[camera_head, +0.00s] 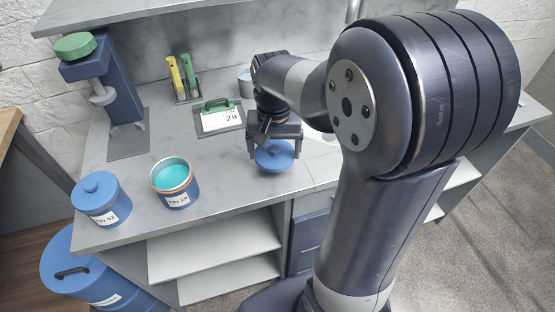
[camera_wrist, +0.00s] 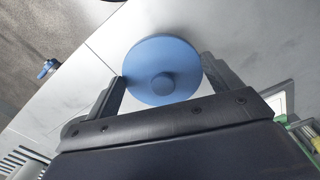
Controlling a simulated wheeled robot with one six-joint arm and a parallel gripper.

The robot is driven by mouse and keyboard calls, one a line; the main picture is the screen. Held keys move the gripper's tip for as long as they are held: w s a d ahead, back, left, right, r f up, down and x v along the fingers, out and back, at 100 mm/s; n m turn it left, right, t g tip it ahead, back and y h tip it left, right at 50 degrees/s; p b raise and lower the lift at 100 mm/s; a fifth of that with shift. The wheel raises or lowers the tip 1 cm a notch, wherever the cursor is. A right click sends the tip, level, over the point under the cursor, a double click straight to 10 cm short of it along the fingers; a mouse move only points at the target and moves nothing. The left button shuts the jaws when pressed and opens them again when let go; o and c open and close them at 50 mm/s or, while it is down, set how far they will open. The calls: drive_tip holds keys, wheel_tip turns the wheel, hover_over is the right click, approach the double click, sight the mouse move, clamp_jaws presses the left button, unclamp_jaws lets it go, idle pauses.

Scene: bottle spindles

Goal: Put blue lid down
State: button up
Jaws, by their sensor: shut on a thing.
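The blue lid (camera_head: 274,156) is a round disc with a knob on top. My gripper (camera_head: 273,150) is shut on it, near the front edge of the grey counter. In the wrist view the blue lid (camera_wrist: 162,72) sits between my two fingers (camera_wrist: 163,80), knob facing the camera. I cannot tell whether the lid touches the counter or hangs just above it. An open blue tin (camera_head: 175,183) with teal contents and a copper-coloured rim stands to the left, without a lid.
A lidded blue tin (camera_head: 101,198) stands at the counter's left front. A stand with a green top (camera_head: 104,78), a labelled panel with a green handle (camera_head: 219,117) and yellow and green tools (camera_head: 182,76) are behind. Counter between the open tin and my gripper is clear.

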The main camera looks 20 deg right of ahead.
sight(275, 154)
drive_tip(key=shift+f, duration=2.05)
drive_tip(key=shift+f, duration=0.1)
drive_tip(key=o, duration=0.8)
wheel_tip(275, 154, up, 12)
drive_tip(key=shift+r+p, duration=0.15)
drive_tip(key=shift+p, duration=0.25)
drive_tip(key=shift+f+b, duration=0.4)
drive_tip(key=shift+f, duration=3.95)
